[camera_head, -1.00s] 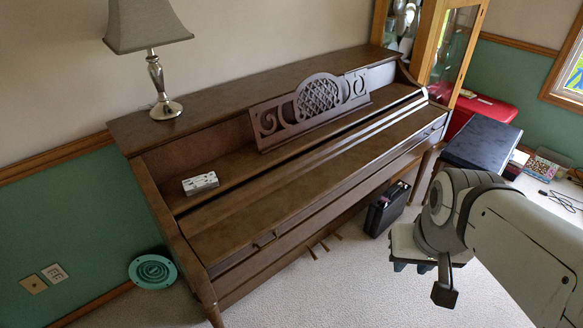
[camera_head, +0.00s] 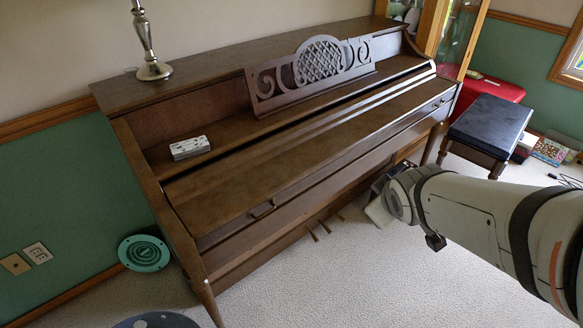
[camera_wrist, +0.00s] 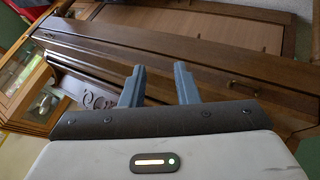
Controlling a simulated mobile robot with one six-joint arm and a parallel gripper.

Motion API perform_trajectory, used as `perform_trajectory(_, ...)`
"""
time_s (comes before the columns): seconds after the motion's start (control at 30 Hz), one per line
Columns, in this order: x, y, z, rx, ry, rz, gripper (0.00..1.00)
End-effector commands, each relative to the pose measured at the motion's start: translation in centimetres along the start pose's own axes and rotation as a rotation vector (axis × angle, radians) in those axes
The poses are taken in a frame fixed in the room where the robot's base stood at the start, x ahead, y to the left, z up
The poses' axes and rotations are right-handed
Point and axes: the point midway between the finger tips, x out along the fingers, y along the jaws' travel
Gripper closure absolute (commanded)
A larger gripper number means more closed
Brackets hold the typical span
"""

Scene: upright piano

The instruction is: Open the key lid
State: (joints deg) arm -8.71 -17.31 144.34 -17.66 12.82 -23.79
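The brown piano's key lid (camera_head: 300,165) is down, a long flat panel over the keys, which are hidden. Its front has one small handle (camera_head: 262,209) at the left and another handle (camera_head: 437,103) at the right. My gripper (camera_wrist: 160,86) is open and empty in the wrist view, two blue-grey fingers apart with the piano front behind them. A small handle (camera_wrist: 234,86) shows right of the fingers there. In the head view my wrist is in front of the piano's lower right part, and the fingers cannot be made out.
A carved music stand (camera_head: 315,72) and a small white box (camera_head: 190,148) are on the piano behind the lid. A dark bench (camera_head: 490,125) stands at right. A teal round object (camera_head: 144,253) is on the floor at left. Carpet (camera_head: 350,275) in front is clear.

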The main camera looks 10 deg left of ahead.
Motion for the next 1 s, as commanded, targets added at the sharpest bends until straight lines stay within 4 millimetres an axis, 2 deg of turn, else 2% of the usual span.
perform_trajectory(0.03, 3.6, -2.0, 0.1, -0.110, 0.062, 0.012, 0.72)
perform_trajectory(0.1, 6.2, -3.7, -1.2, -0.259, 0.160, 0.035, 0.72)
perform_trajectory(0.17, 8.2, -5.0, -2.3, -0.386, 0.242, 0.070, 0.72)
perform_trajectory(0.27, 11.1, -8.2, -4.2, -0.596, 0.391, 0.118, 0.72)
perform_trajectory(0.4, 13.8, -13.4, -6.4, -0.851, 0.607, 0.183, 0.72)
perform_trajectory(0.5, 14.8, -16.6, -7.5, -0.983, 0.740, 0.229, 0.72)
perform_trajectory(0.63, 15.1, -19.4, -8.3, -1.089, 0.865, 0.277, 0.72)
perform_trajectory(0.83, 15.2, -21.0, -9.2, -1.144, 0.937, 0.307, 0.72)
perform_trajectory(1.0, 16.6, -21.7, -11.2, -1.145, 0.940, 0.309, 0.72)
